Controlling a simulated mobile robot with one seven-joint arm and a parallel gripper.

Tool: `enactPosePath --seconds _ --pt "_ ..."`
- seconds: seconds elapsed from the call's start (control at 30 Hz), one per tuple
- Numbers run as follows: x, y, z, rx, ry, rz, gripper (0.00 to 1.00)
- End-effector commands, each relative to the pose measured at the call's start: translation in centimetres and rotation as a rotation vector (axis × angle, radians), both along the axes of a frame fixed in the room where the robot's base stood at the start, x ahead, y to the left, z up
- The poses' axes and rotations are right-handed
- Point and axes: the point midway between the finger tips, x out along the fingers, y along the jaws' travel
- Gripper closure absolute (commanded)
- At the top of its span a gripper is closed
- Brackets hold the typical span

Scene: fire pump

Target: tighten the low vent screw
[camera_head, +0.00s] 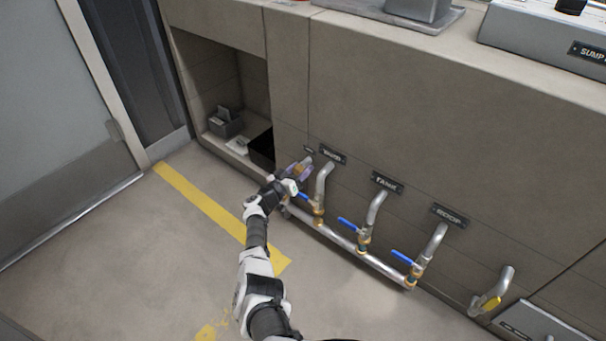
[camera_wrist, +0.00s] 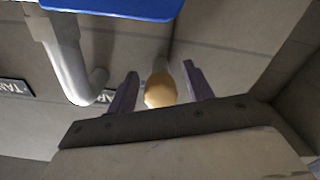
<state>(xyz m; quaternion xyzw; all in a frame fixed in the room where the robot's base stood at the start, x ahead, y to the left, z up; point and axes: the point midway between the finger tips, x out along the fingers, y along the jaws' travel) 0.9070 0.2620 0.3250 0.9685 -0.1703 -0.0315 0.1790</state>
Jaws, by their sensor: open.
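A round brass-coloured knob, seemingly the low vent screw (camera_wrist: 160,92), shows in the wrist view on the end of a short grey pipe. My gripper (camera_wrist: 160,86) is open, with one purple finger on each side of the knob and a visible gap on both sides. In the head view my gripper (camera_head: 298,171) is low against the wall, at the left end of the pipe row, below a small dark label (camera_head: 309,150). The gripper mostly hides the screw there.
Pipes with blue-handled valves (camera_head: 349,226) rise from a low horizontal pipe (camera_head: 335,240) right of my gripper. A blue handle (camera_wrist: 115,8) is close in the wrist view. An open niche (camera_head: 236,75) is to the left. The floor (camera_head: 130,260) is clear apart from yellow markings.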

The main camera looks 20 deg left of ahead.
Motion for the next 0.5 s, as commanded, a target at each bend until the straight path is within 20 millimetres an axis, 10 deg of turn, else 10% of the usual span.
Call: enactPosePath --seconds 0.5 --pt "1.7 -0.6 0.1 0.0 0.0 0.0 0.49"
